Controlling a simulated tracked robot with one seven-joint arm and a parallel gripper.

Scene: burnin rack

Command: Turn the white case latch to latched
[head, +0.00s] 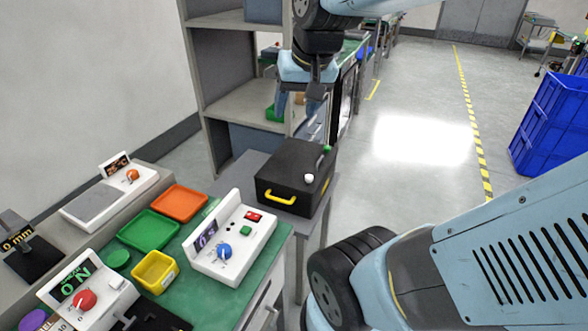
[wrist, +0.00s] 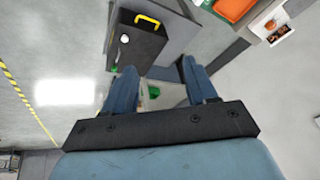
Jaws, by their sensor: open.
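The black case (head: 285,165) with a yellow handle (head: 281,198) sits closed on a grey stand. The white case latch (head: 309,178) is a small knob on the case, near its right front corner; its exact turn position is too small to tell. A green latch (head: 327,150) is farther back on the same side. My gripper (head: 298,103) is open and empty, above and behind the case, apart from it. In the wrist view my gripper's (wrist: 157,72) fingers point toward the case (wrist: 140,48); the white latch (wrist: 125,38) shows left of the fingers' middle.
A green bench (head: 190,280) at left front holds a white panel (head: 262,232) with a blue knob, and orange (head: 180,202), green (head: 148,231) and yellow (head: 155,271) trays. Shelving (head: 245,100) stands behind the case. Blue crates (head: 550,120) are far right; the floor between is clear.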

